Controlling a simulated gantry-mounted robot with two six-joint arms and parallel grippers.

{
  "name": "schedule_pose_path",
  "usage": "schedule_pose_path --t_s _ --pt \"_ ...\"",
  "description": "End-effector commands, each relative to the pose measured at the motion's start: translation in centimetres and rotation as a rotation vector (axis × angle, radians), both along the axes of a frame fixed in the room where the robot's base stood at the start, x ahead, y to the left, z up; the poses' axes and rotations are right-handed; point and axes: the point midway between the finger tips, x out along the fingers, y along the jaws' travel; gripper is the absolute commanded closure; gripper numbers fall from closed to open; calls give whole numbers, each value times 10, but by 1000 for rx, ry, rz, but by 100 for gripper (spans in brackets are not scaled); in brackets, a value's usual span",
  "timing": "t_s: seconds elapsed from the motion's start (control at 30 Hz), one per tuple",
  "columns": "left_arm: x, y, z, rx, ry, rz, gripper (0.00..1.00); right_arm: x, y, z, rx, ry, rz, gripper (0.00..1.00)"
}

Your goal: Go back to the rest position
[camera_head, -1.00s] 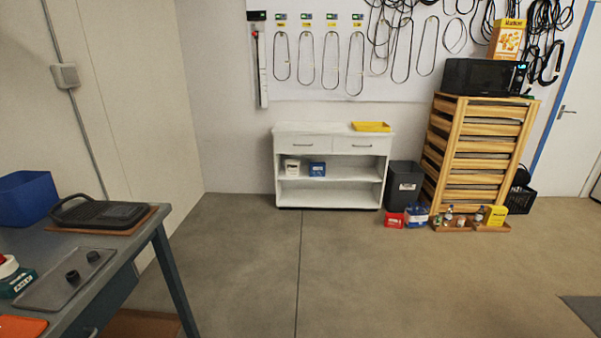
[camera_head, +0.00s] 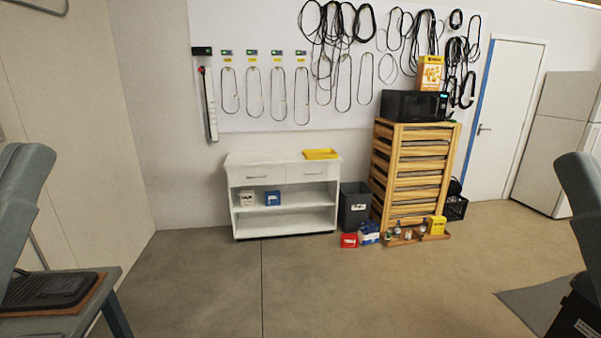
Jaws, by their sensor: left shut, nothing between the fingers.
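My left arm (camera_head: 22,195) shows as a grey part at the left edge, in front of the wall and above the workbench. My left gripper is shut with nothing in it, but its fingertips are hard to make out. My right arm (camera_head: 582,200) shows as a similar grey part at the right edge. No fingers of my right gripper are visible. Both arm parts stand roughly upright and touch nothing that I can see.
A workbench (camera_head: 100,290) with a black device (camera_head: 48,290) on it is at lower left. A white cabinet (camera_head: 285,172), a dark bin (camera_head: 353,205) and a wooden drawer tower (camera_head: 412,170) line the back wall. The middle floor (camera_head: 330,290) is clear. A grey mat (camera_head: 530,302) lies at right.

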Motion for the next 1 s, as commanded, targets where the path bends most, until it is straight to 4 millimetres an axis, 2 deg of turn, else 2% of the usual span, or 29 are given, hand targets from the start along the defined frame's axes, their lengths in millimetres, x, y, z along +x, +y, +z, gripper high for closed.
schedule_pose_path --t_s 0.03,0.17,0.27,0.5,0.63,0.7,0.8,0.9,1.0 --pt "0 1 46 -2 -3 3 100 -2 0 47 0 -7 0 50" --pt "1 1 95 -2 -2 3 100 -2 0 97 1 -9 0 50" --pt "1 1 139 -3 -1 4 100 -2 0 141 0 -8 0 50" --pt "1 1 258 -4 1 5 100 -2 0 261 0 -8 0 50" --pt "2 1 318 -3 1 6 100 -1 0 321 0 -8 0 50" --pt "2 2 343 -3 1 6 100 -1 0 346 0 -8 0 50" --pt "2 2 366 -3 2 6 100 -1 0 368 0 -8 0 50" --pt "2 2 374 -3 2 6 100 -1 0 376 0 -8 0 50" --pt "2 2 372 -3 2 6 100 -1 0 375 0 -8 0 50"
